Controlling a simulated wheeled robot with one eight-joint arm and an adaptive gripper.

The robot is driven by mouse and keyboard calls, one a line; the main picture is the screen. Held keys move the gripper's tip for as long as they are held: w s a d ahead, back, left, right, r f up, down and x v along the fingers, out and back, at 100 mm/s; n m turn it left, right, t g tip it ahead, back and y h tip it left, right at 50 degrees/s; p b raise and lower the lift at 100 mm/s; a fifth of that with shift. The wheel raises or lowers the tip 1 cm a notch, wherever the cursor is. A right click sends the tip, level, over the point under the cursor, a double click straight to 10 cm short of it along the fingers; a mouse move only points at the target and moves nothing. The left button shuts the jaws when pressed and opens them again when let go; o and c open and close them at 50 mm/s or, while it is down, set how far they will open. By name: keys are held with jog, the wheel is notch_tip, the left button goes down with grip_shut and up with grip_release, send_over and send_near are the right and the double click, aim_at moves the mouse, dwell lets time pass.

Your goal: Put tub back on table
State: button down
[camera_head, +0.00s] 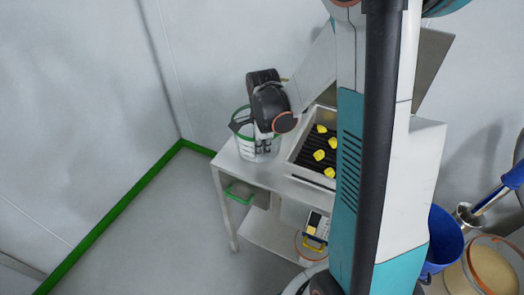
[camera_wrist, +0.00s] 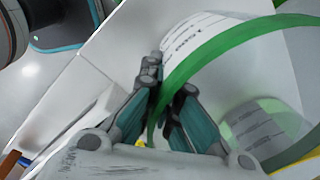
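The tub (camera_head: 257,149) is a clear round container with a green rim and printed markings. In the head view it is upright over the left end of the white table (camera_head: 231,169); I cannot tell whether its base touches the top. My gripper (camera_head: 262,128) reaches down to the tub's rim from above, and the wrist hides part of that rim. In the wrist view, the green rim (camera_wrist: 205,57) and tub wall pass between the two fingers of my gripper (camera_wrist: 168,91), which are closed in on it. White labels show on the tub.
A tray (camera_head: 301,164) with dark slats and several yellow pieces sits on the table right of the tub. A green handle (camera_head: 238,193) and a yellow-and-white device (camera_head: 316,229) are below the tabletop. A blue bucket (camera_head: 444,240) stands at the right. Floor at left is clear.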

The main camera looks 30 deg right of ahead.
jog(key=shift+r, duration=0.1)
jog(key=shift+f, duration=0.25)
jog(key=c, duration=1.8)
grip_release()
jog(key=shift+r, duration=0.1)
jog(key=shift+r, duration=0.15)
notch_tip(320, 180, up, 12)
jog(key=p, duration=0.4)
jog(key=shift+s, duration=0.4)
jog(key=shift+a, duration=0.1)
